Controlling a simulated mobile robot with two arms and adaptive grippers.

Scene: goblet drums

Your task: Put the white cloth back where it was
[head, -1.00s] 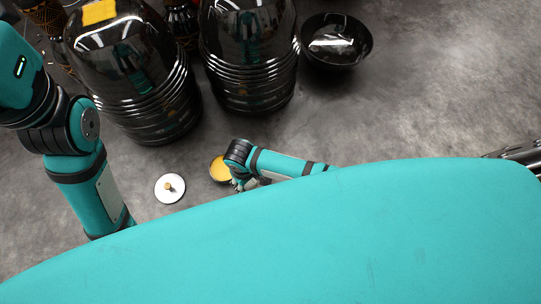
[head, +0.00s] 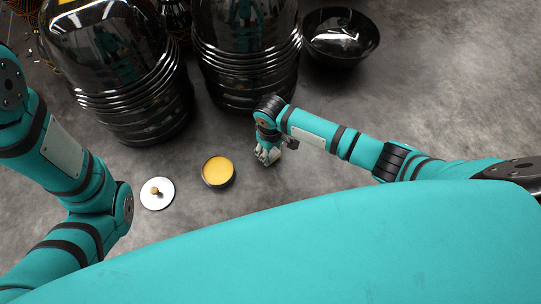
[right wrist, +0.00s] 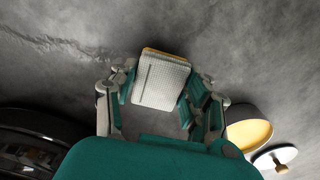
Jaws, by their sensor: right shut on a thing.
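The white cloth (right wrist: 163,82) is a small folded, textured pad between the fingers of my right gripper in the right wrist view. A thin tan-yellow edge shows along its far side. My right gripper (head: 267,155) is shut on it, just right of the wax tin and in front of the drums in the head view. There the cloth is mostly hidden by the fingers. I cannot tell whether it touches the grey surface. My left arm comes in at the left of the head view, but its gripper is out of view.
An open tin of yellow wax (head: 218,171) and a white lid with a knob (head: 157,193) lie left of my right gripper. Two big glossy black drums (head: 120,75) (head: 246,55) stand behind, with a black bowl (head: 341,38) to their right. The grey surface at the right is clear.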

